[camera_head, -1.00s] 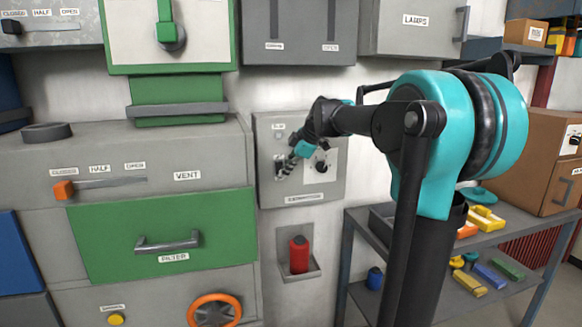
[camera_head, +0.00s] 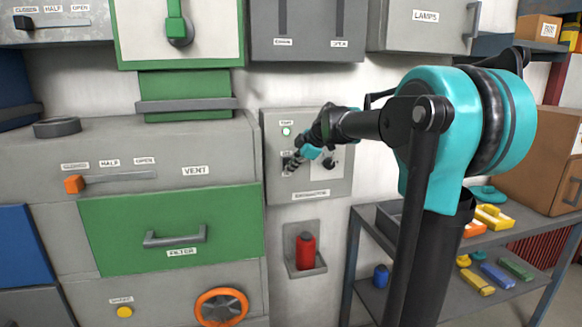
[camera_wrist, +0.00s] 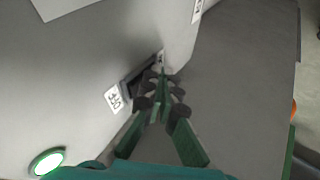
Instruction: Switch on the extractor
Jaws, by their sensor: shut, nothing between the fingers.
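The extractor panel (camera_head: 340,190) is a grey wall box with a small label along its bottom. At its upper left is a round lamp (camera_head: 286,131), lit green; the lamp also shows lit in the wrist view (camera_wrist: 47,162). Below the lamp is a dark switch, partly hidden by my gripper (camera_head: 291,168); its dark housing shows in the wrist view (camera_wrist: 139,73). My gripper (camera_wrist: 163,76) is shut and empty, with its tips right beside the switch. I cannot tell whether they touch it. A black knob on a white plate (camera_head: 331,178) is partly behind my gripper.
A red cylinder (camera_head: 305,250) stands in a wall holder below the panel. The vent unit (camera_head: 225,170) with a green filter drawer (camera_head: 110,240) is at left. A shelf (camera_head: 390,290) with coloured items stands at right. The lamps box (camera_head: 400,30) hangs above.

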